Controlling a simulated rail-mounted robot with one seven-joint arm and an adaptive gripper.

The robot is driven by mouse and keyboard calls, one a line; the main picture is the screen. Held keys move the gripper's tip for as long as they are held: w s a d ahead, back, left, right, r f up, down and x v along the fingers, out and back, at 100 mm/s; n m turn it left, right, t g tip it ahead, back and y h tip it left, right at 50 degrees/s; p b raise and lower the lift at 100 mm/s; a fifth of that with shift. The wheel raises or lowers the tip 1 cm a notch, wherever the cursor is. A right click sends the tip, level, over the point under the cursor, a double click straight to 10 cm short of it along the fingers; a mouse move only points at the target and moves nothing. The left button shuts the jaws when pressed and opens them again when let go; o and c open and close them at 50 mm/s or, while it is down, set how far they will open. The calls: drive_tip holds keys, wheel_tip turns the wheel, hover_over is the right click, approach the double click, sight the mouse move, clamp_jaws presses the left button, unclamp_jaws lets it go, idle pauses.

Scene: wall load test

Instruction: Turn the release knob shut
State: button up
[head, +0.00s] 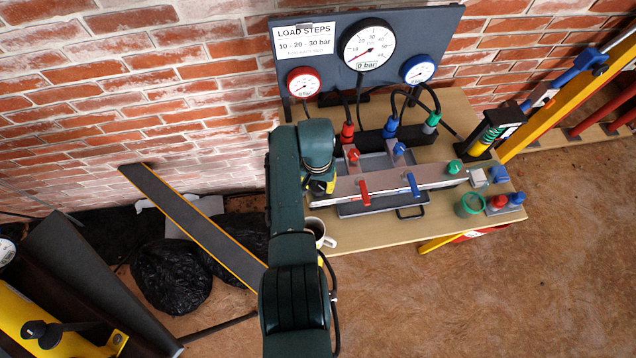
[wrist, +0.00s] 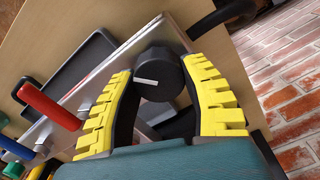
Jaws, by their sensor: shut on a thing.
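The release knob (wrist: 157,82) is round and black with a white line across its face. In the wrist view it sits at the end of a silver plate (wrist: 98,98). My gripper (wrist: 160,70) has its yellow ribbed fingers on either side of the knob and is shut on it. The white line lies nearly level in the wrist view. In the head view my gripper (head: 322,186) is at the left end of the plate, and the arm and fingers hide the knob.
Red (head: 364,192) and blue (head: 412,185) levers stand along the plate. Hoses run behind it. A gauge board (head: 338,75) stands at the back, its large gauge labelled 0 bar. A white mug (head: 318,229) is beside my arm; a green cup (head: 469,204) is at right.

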sight(319, 184)
drive_tip(key=m, duration=0.4)
drive_tip(key=shift+f, duration=0.15)
drive_tip(key=shift+s+d+m, duration=0.1)
drive_tip(key=shift+m, duration=2.1)
drive_tip(key=o, duration=1.2)
drive_tip(key=shift+r, duration=0.2)
wheel_tip(319, 184, up, 12)
